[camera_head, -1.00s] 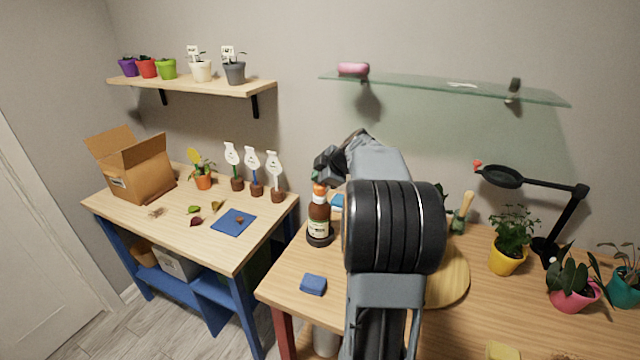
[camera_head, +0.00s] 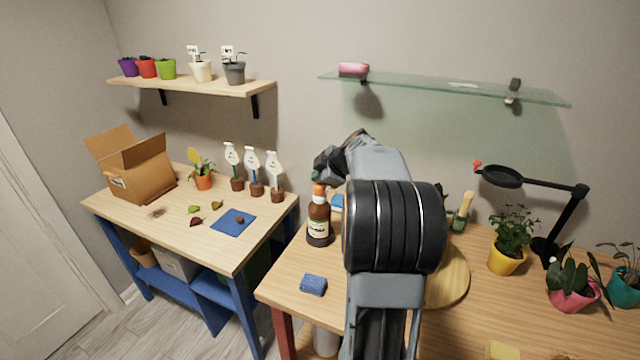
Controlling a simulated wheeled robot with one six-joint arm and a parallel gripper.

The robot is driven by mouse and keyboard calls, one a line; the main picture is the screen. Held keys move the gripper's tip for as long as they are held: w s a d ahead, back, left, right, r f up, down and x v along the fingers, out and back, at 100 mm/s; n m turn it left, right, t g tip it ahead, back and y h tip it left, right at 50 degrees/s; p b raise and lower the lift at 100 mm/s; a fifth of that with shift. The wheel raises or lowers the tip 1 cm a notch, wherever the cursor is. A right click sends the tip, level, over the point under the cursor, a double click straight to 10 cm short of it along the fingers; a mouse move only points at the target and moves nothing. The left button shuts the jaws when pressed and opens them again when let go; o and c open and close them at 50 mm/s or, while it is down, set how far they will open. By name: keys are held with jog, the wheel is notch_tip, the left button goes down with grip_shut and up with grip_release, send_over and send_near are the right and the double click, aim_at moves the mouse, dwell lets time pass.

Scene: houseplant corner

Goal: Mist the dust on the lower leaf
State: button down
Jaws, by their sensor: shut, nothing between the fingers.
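A brown bottle (camera_head: 319,222) with an orange top and a pale label stands upright at the left of the right table. My gripper (camera_head: 322,168) is just above and behind its top in the picture, shut and empty; the fingertips are small and partly hidden by my arm. Contact with the bottle cannot be told. Leafy plants stand at the right: a pink-potted plant (camera_head: 572,288) with broad dark leaves, a yellow-potted plant (camera_head: 508,250) and a teal-potted plant (camera_head: 625,285). No dust can be made out on any leaf, and which is the lower leaf is unclear.
A black magnifier lamp (camera_head: 568,215) stands among the right plants. A blue sponge (camera_head: 313,285) lies before the bottle. A glass shelf (camera_head: 440,87) hangs above. My arm hides the table's middle. The left table (camera_head: 160,225) holds a cardboard box (camera_head: 140,170).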

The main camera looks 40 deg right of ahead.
jog(key=shift+f+b, duration=0.55)
jog(key=shift+b, duration=0.45)
jog(key=shift+r, duration=0.15)
jog(key=shift+r+b, duration=0.1)
jog(key=shift+b, duration=0.2)
jog(key=shift+r, duration=0.1)
jog(key=shift+r+p, duration=1.15)
jog(key=shift+r, duration=1.95)
jog(key=shift+r, duration=0.1)
